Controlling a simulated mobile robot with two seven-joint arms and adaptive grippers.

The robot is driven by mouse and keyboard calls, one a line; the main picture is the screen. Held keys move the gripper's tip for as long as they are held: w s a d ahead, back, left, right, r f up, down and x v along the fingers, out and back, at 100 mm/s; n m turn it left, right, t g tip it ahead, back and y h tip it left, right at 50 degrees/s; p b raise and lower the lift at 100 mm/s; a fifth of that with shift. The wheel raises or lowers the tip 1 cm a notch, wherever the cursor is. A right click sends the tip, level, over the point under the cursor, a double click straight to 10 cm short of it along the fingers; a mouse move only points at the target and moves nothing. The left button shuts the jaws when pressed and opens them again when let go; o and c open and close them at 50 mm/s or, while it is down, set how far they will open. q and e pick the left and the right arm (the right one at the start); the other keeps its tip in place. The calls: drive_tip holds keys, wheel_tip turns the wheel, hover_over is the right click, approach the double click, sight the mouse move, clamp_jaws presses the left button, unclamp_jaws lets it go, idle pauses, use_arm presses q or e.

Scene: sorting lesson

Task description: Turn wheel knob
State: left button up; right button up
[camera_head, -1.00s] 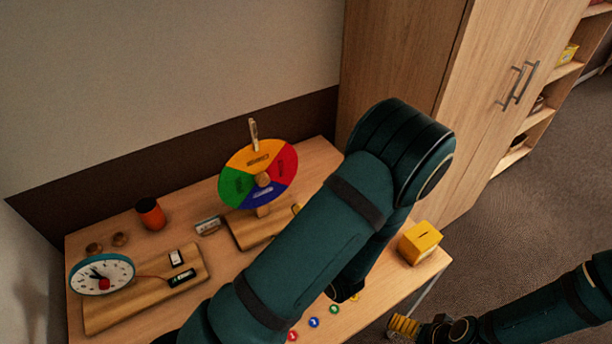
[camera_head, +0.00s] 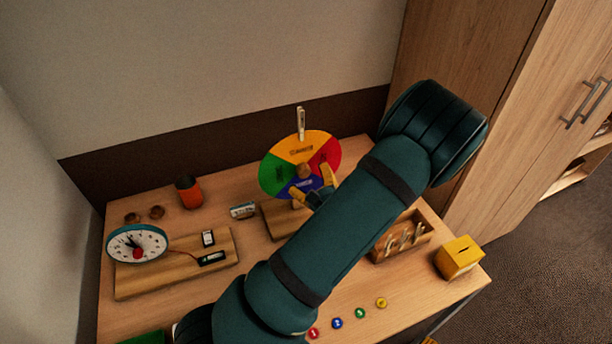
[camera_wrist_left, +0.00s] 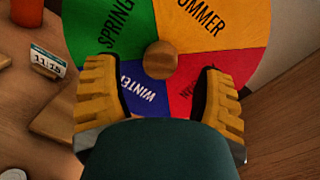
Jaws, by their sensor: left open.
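The season wheel (camera_head: 276,176) stands upright on a wooden base (camera_head: 281,219) on the table. It has green, orange, red and blue sectors with season words. Its round wooden knob (camera_head: 304,171) is at the centre, and it also shows in the left wrist view (camera_wrist_left: 161,60). A wooden pointer (camera_head: 300,122) sticks up at the wheel's top. My left gripper (camera_head: 313,188) is open in front of the wheel's lower half. In the left wrist view its yellow fingers (camera_wrist_left: 157,82) are spread to either side, below the knob, with nothing between them. My right gripper is not in view.
A clock dial (camera_head: 128,243) on a wooden board (camera_head: 146,283) stands at the left. A yellow slotted box (camera_head: 460,257), a wooden tray (camera_head: 385,252) and several coloured counters (camera_head: 361,313) lie at the right and front.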

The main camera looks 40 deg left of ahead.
use_arm(q)
drive_tip(key=shift+x, duration=1.2)
clamp_jaws()
